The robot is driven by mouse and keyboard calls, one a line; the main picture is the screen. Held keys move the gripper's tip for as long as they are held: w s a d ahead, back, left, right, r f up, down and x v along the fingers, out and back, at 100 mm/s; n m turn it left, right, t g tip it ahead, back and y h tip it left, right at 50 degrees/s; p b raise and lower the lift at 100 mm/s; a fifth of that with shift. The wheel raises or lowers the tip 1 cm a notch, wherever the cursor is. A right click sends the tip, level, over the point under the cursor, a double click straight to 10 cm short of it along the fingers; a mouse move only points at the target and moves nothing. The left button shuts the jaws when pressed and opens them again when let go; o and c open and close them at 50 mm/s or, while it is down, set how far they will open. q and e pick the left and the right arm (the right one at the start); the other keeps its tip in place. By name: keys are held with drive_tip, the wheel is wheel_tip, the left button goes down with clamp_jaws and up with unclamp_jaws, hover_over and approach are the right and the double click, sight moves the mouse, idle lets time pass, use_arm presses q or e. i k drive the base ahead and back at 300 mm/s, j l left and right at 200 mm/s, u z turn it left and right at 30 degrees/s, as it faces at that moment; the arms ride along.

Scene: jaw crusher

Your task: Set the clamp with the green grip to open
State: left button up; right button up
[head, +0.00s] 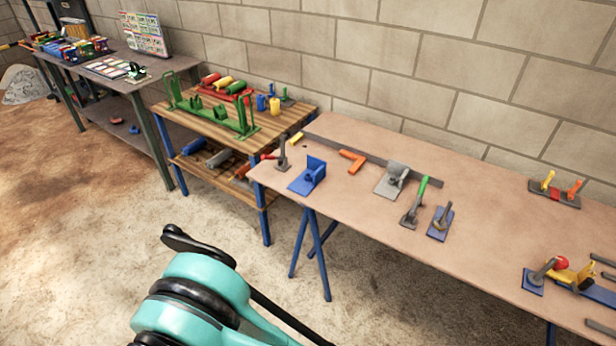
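A teal and black part of my own arm shows at the bottom left, well in front of the table and apart from the clamp. Neither of my grippers' fingertips can be made out.
On the tan table (340,209), a blue plate fixture (308,176), a grey fixture (391,180) and a blue-based piece (440,222) stand near the clamp. More clamps (555,192) are at right. A wooden shelf table (220,128) stands left. The floor in front is clear.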

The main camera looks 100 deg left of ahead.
sight(420, 195)
drive_tip(key=u, duration=3.2)
